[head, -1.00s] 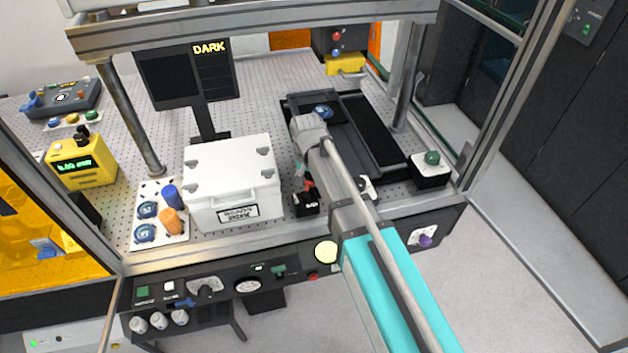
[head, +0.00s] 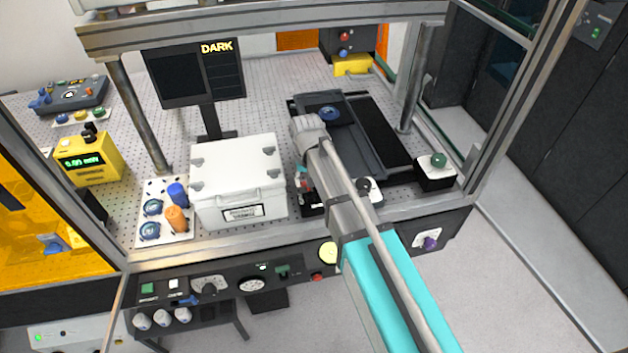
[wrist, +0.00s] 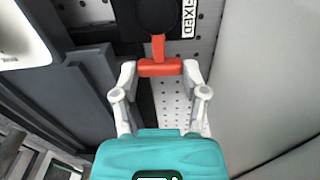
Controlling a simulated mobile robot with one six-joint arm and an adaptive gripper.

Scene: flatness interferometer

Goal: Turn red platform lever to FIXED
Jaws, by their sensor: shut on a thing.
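The red platform lever (wrist: 159,66) shows in the wrist view, its stem running up to a round black hub (wrist: 157,12). My gripper (wrist: 160,72) has its two pale fingers closed on either side of the lever's wide red end. A white FIXED label (wrist: 189,18) lies to the right of the hub, and the stem points down the picture, beside the label rather than at it. In the head view a bit of the red lever (head: 304,184) shows left of my arm. My arm hides much of the lever's base there.
A white lidded box (head: 238,182) stands just left of the lever. A dark platform (head: 345,150) lies behind my arm. A black box with a green knob (head: 436,172) is at the right. A control panel (head: 215,285) runs along the front.

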